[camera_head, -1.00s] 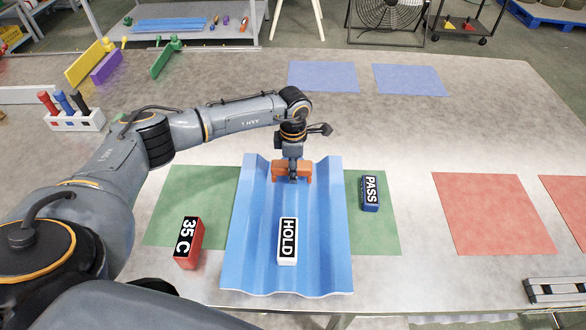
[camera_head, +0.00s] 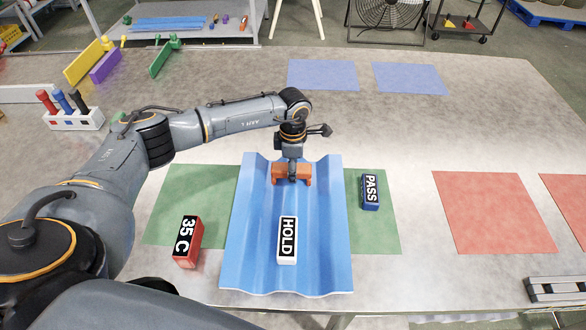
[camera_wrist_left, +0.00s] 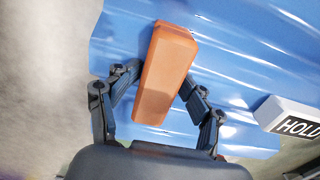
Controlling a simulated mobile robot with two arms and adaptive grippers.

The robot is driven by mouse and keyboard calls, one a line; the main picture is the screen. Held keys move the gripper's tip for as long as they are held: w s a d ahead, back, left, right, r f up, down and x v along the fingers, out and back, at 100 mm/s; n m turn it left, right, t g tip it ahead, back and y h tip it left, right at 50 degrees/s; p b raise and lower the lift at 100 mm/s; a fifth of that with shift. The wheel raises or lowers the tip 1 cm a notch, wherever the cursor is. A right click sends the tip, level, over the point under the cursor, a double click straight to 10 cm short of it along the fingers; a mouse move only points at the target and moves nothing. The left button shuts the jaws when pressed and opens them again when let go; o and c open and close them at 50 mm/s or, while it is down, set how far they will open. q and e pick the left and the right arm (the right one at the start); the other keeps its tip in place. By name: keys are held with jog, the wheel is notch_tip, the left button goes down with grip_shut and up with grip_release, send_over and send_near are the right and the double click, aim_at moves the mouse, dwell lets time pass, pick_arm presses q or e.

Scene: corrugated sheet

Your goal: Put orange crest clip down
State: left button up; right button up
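The orange crest clip (camera_head: 305,176) is at the far end of the blue corrugated sheet (camera_head: 254,225), across its middle. My left gripper (camera_head: 293,178) is over it from above. In the left wrist view the clip (camera_wrist_left: 168,70) lies between the two fingers of my left gripper (camera_wrist_left: 163,85), which meet its sides. The clip is at or very near the sheet's surface; I cannot tell whether it bears on the crest. My right gripper is not in view.
A white HOLD block (camera_head: 287,248) sits on the sheet's near part. A red 35 C block (camera_head: 187,250) stands left of the sheet, and a blue PASS block (camera_head: 370,205) stands right on the green mat (camera_head: 385,238). Red mats (camera_head: 490,215) lie farther right.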

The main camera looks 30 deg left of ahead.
pick_arm(q)
jog(key=shift+r+p, duration=0.35)
jog(key=shift+r, duration=0.1)
notch_tip(320, 180, up, 12)
jog(key=b, duration=0.2)
jog(key=shift+r, duration=0.15)
